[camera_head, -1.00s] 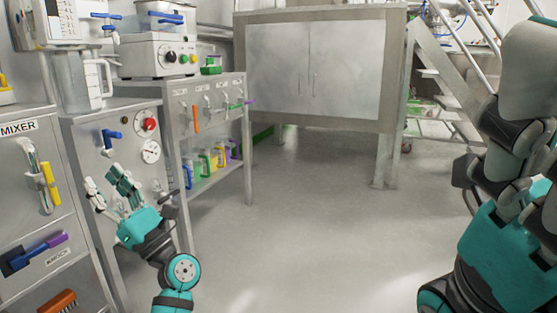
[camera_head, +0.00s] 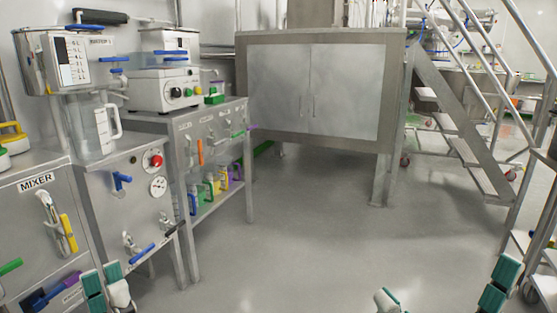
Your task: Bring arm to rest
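The task names no objects beyond my arm. My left gripper (camera_head: 106,288) shows at the bottom left edge, with teal and white fingertips pointing up in front of the mixer cabinet (camera_head: 35,215). Its palm is cut off by the picture edge. The fingertips sit close together, and whether they are shut cannot be told. My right gripper (camera_head: 440,292) shows at the bottom right, with teal fingertips standing wide apart and bare floor visible between them. Nothing shows in either gripper.
Steel benches with a clear jug (camera_head: 95,128), a white device (camera_head: 163,90) and hanging tools line the left. A large steel cabinet (camera_head: 315,90) stands at the back. Metal stairs (camera_head: 460,140) are at the right. The floor (camera_head: 290,240) between is free.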

